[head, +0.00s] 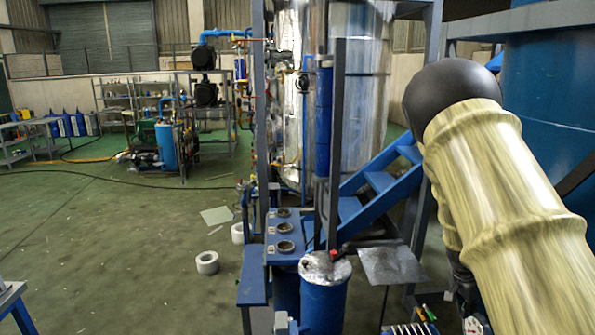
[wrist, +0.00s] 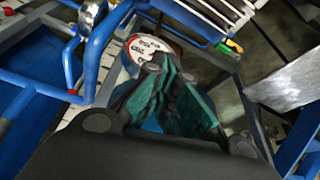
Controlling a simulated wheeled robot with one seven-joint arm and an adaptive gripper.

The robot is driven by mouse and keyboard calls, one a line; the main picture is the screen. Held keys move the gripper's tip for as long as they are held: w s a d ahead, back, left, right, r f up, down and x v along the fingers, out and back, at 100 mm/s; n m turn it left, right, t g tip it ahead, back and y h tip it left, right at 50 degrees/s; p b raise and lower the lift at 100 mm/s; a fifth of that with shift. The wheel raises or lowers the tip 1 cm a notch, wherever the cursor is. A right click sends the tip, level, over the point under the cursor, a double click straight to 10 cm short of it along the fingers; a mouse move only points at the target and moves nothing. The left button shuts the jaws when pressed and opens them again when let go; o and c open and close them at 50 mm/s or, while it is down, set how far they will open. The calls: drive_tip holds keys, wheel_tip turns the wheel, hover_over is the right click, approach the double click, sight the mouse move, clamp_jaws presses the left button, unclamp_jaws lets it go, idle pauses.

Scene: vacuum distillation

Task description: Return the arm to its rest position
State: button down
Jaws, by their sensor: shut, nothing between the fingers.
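My arm fills the right side of the head view, with a dark round joint at the top and a pale, streaked cover running down to the lower right edge. My gripper (wrist: 170,75) shows in the wrist view, with dark fingers and teal pads brought together and nothing between them. In the head view I cannot make out the fingers. A white round object with red and dark print (wrist: 138,50) lies just beyond the fingertips in the wrist view; the fingers partly cover it, and I cannot tell whether they touch it.
Blue stairs (head: 372,192) and a large blue tank (head: 548,95) stand near my arm. Blue tubing (wrist: 100,45) is close in the wrist view. Green floor (head: 110,240) is open at left.

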drive_tip(key=s+a+f+n+b, duration=0.25)
drive_tip(key=s+f, duration=0.35)
drive_tip(key=f, duration=0.4)
drive_tip(key=s+a+f+n+y+b, duration=0.1)
drive_tip(key=s+a+f+n+b, duration=0.2)
drive_tip(key=s+f, duration=0.5)
drive_tip(key=s+a+f+n+b, duration=0.2)
drive_tip(key=s+a+f, duration=0.3)
drive_tip(key=f, duration=0.7)
drive_tip(key=s+a+f+n+y+b, duration=0.1)
drive_tip(key=s+a+f+n+b, duration=0.1)
drive_tip(key=s+a+f, duration=0.2)
drive_tip(key=s+a+f+n+y+b, duration=0.1)
drive_tip(key=s+a+f, duration=0.3)
drive_tip(key=s, duration=0.7)
drive_tip(key=s+a+f+n+b, duration=0.4)
drive_tip(key=s+a, duration=0.2)
drive_tip(key=s, duration=0.1)
drive_tip(key=shift+s+a+g+y, duration=0.25)
drive_tip(key=shift+s+g+y, duration=0.1)
drive_tip(key=shift+g+y, duration=0.05)
drive_tip(key=shift+s+f, duration=0.1)
